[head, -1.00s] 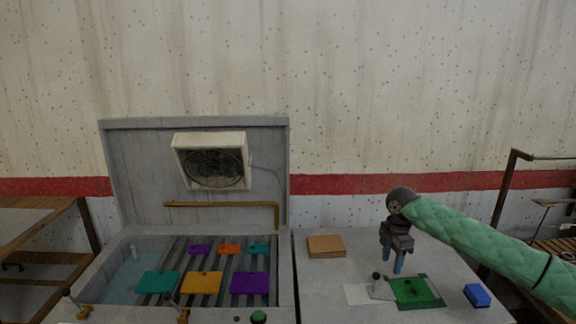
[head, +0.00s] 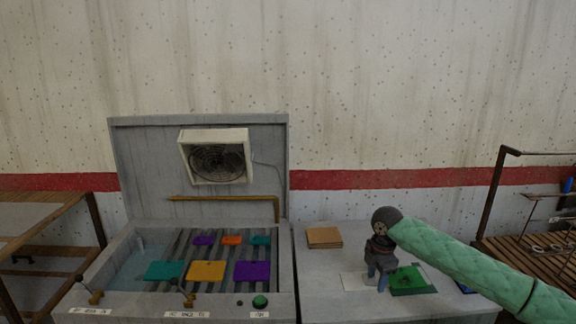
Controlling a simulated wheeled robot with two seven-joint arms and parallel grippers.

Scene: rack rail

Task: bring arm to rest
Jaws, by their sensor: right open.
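My right arm, in a green sleeve, comes in from the right in the head view. Its right gripper (head: 377,282) points down over the grey table, with its blue fingers apart and nothing seen between them. A green plate (head: 410,281) lies on the table just right of the fingers and is partly covered by the arm. Whether the fingers touch anything is hard to tell. My left gripper is not in view.
A grey station (head: 200,309) on the left holds several coloured plates on dark rails, with levers and a green button (head: 260,301) in front. A fan (head: 215,158) hangs on its back panel. A brown block (head: 324,238) lies on the table. A rack (head: 535,215) stands far right.

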